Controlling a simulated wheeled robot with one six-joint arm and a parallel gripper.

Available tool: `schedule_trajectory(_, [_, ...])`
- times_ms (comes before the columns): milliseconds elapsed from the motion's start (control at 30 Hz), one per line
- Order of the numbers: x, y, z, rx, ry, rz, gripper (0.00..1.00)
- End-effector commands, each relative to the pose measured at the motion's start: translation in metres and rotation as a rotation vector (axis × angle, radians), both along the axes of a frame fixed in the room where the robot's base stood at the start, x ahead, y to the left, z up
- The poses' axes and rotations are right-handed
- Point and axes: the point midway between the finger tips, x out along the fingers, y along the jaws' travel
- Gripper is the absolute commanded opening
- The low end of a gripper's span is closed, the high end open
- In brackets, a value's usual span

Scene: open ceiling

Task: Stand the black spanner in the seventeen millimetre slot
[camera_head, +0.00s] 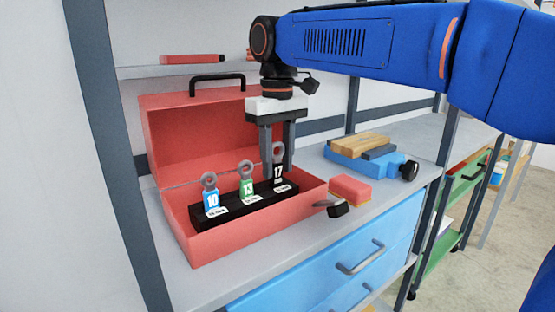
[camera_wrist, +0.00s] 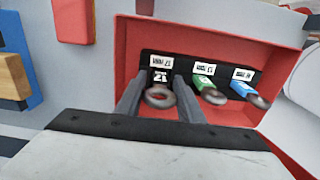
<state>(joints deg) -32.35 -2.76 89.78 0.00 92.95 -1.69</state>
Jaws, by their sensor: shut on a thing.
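The black spanner (camera_head: 279,171), marked 17 with a grey ring on top, stands upright at the right end of the black rack (camera_head: 233,210) inside the open red toolbox (camera_head: 200,250). My gripper (camera_head: 277,166) points down with its fingers on either side of the spanner, shut on it. In the wrist view the spanner (camera_wrist: 160,77) is between the fingers, lined up with the 17 mm label (camera_wrist: 161,61). Its lower end is hidden, so its depth in the slot cannot be seen. The blue 10 spanner (camera_head: 211,199) and green 13 spanner (camera_head: 247,187) stand in the rack.
The raised toolbox lid (camera_head: 190,135) stands behind the rack. A red sponge-like block (camera_head: 350,188) and a blue thing with wooden pieces (camera_head: 365,162) lie to the right on the grey bench. A shelf with a red item (camera_head: 192,58) is behind.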

Motion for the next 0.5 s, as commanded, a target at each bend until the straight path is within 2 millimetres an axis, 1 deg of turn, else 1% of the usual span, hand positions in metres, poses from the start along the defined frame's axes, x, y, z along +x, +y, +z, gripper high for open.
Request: schedule_trajectory(500, [-0.0001,-0.0001,-0.0106,0.0,0.0,0.0,0.1])
